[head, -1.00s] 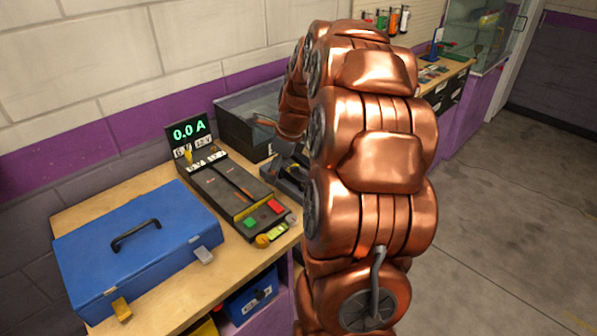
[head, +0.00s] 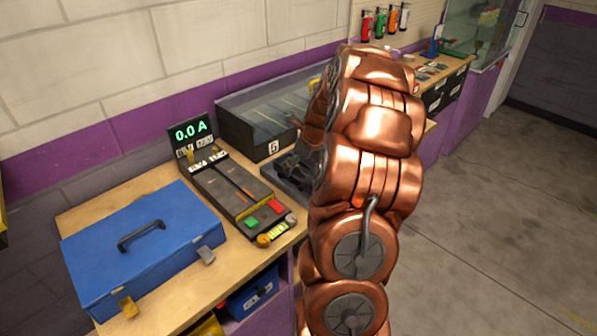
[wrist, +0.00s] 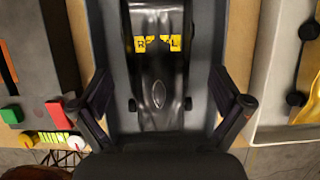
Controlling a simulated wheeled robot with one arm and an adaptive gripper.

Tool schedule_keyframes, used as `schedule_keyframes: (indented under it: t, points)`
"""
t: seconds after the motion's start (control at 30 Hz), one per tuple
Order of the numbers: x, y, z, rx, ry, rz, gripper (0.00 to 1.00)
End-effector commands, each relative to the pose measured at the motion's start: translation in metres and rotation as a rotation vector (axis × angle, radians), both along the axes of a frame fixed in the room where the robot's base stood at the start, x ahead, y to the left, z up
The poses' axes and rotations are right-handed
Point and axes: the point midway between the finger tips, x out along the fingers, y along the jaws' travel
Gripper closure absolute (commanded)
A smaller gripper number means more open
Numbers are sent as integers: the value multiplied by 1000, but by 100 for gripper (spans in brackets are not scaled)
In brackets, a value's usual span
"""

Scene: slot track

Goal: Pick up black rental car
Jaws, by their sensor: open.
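The black rental car (wrist: 152,105) lies lengthwise in a grey tray (wrist: 211,50) in the wrist view. It has a yellow label with partly readable black letters, and its far end is cut off by the top edge. My gripper (wrist: 160,85) is open, with one dark finger on each side of the car's near end and a gap on both sides. In the head view the dark grey tray (head: 276,180) sits on the bench beside my copper arm. My arm largely hides the gripper and car there.
A blue toolbox (head: 140,250) is further left.

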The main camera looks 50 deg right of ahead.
Motion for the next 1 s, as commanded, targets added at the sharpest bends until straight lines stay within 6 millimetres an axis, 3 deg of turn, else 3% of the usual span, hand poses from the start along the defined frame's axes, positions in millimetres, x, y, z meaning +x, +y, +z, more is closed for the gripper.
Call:
schedule_keyframes:
  t: [0.2, 0.47, 1.0]
  points:
    - [8, 2, -22, 4, 3, 2, 0]
    - [9, 2, -26, 3, 2, 1, 0]
    - [9, 2, -25, 2, 1, 1, 54]
